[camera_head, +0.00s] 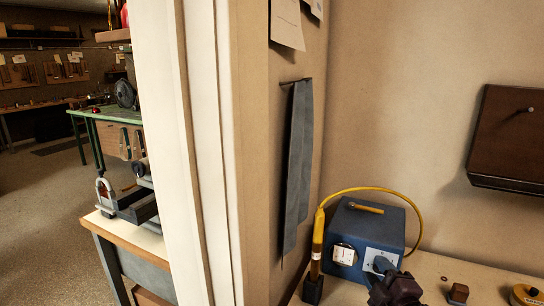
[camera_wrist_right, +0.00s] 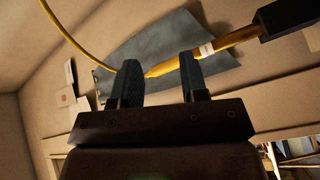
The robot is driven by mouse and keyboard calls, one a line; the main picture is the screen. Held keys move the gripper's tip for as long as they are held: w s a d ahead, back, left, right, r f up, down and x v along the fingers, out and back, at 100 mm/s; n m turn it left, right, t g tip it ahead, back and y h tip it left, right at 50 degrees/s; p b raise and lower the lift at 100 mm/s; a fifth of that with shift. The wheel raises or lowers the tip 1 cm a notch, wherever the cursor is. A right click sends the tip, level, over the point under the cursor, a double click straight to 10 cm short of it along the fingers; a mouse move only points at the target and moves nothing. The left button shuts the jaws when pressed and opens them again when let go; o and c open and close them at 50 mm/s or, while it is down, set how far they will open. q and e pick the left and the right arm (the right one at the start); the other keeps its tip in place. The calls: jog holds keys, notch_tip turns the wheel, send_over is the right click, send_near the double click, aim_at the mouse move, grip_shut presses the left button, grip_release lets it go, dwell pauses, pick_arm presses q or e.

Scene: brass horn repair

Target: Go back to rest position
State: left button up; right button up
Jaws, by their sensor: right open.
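My right gripper (camera_head: 389,275) shows at the bottom of the head view, dark and partly cut off by the lower edge, in front of the blue box. In the right wrist view its two dark fingers (camera_wrist_right: 158,62) stand apart with nothing held between them. The yellow pen-like tool (camera_wrist_right: 215,47) appears beyond the fingers, with its dark holder (camera_wrist_right: 288,18). My left gripper is not in view.
A blue box (camera_head: 365,225) stands on the bench, joined by a yellow cord (camera_head: 372,189) to the yellow tool (camera_head: 317,248) upright in its holder. A grey sheet (camera_head: 297,165) hangs on the wall. A brown panel (camera_head: 508,137) is at right. A white post (camera_head: 170,150) stands left.

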jog(key=s+d+f+m+g+h, duration=0.2)
jog(key=s+f+m+g+h, duration=0.1)
jog(key=s+f+m, duration=0.3)
jog(key=s+d+f+m+g+h, duration=0.2)
jog(key=s+d+f+m+g, duration=0.15)
jog(key=s, duration=0.35)
jog(key=s+f+m+g, duration=0.2)
jog(key=s+m+g, duration=0.15)
jog(key=s, duration=0.55)
jog(key=s+f+m+g, duration=0.2)
jog(key=s+g, duration=0.2)
jog(key=s, duration=0.6)
pick_arm(q)
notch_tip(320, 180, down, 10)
jog(key=b, duration=0.9)
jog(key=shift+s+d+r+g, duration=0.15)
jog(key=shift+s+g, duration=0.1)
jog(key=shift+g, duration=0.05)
pick_arm(e)
jog(key=w+f+t+y, duration=0.1)
jog(key=w+f+t, duration=0.2)
jog(key=f, duration=0.7)
jog(key=w+a+f+t, duration=0.1)
jog(key=w+f+t, duration=0.2)
jog(key=f, duration=0.7)
jog(key=shift+w+a+f+n+t+y, duration=0.2)
jog(key=shift+w+n+t+y, duration=0.15)
jog(key=shift+w, duration=0.3)
